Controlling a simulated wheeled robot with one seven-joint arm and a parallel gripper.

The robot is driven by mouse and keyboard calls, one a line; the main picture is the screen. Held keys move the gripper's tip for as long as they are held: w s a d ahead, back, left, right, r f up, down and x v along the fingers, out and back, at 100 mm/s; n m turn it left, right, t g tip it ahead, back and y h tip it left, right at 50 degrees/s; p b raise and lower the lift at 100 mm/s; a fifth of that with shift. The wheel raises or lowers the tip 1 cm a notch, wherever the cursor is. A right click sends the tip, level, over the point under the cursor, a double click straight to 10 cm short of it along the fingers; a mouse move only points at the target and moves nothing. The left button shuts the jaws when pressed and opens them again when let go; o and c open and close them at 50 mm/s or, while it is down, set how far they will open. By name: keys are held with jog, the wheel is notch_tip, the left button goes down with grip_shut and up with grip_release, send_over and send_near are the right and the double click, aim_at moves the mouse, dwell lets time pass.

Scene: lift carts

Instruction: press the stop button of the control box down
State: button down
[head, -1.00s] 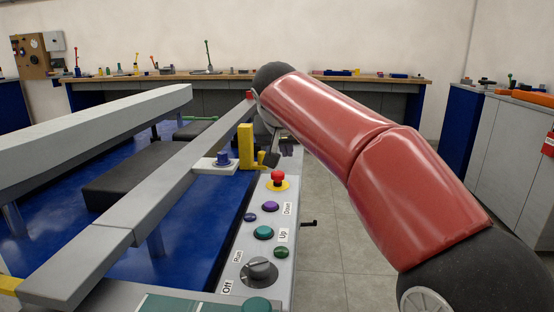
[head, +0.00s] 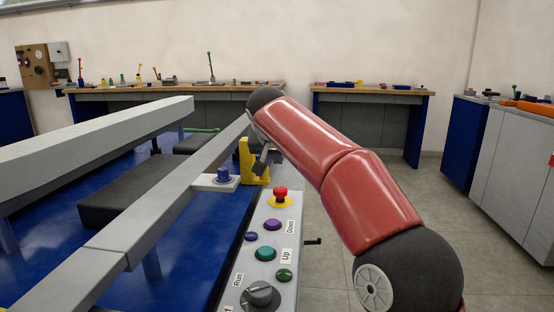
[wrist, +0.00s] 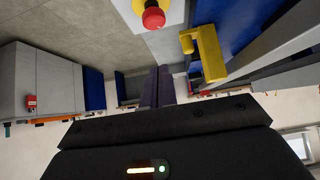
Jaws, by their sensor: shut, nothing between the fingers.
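The control box (head: 262,230) is a long light grey panel in the lower middle of the head view. Its stop button (head: 280,191) is a red mushroom on a yellow base at the far end and looks raised. It also shows at the top of the wrist view (wrist: 153,17). My gripper (head: 262,164) shows small and dark in the head view, beyond the button and by the yellow bracket, apart from the button. In the wrist view my gripper's dark fingers (wrist: 157,70) are together and empty, with the button beyond their tips.
Nearer on the box are purple, teal and green buttons and a dark rotary switch (head: 260,295). A grey rail (head: 165,205) runs along the left. Floor is clear at right.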

send_over(279, 190)
notch_tip(279, 190, down, 4)
notch_tip(279, 190, down, 4)
jog(key=shift+s+d+r, duration=0.1)
jog(key=shift+s+r, duration=0.05)
jog(key=shift+r, duration=0.1)
jog(key=shift+f, duration=0.6)
jog(key=shift+s+f+b, duration=0.1)
jog(key=shift+f+b, duration=0.55)
jog(key=shift+f, duration=0.7)
jog(key=shift+s, duration=0.1)
jog(key=w+r+v, duration=0.1)
jog(key=v, duration=0.7)
jog(key=shift+s+r, duration=0.2)
jog(key=shift+s, duration=0.1)
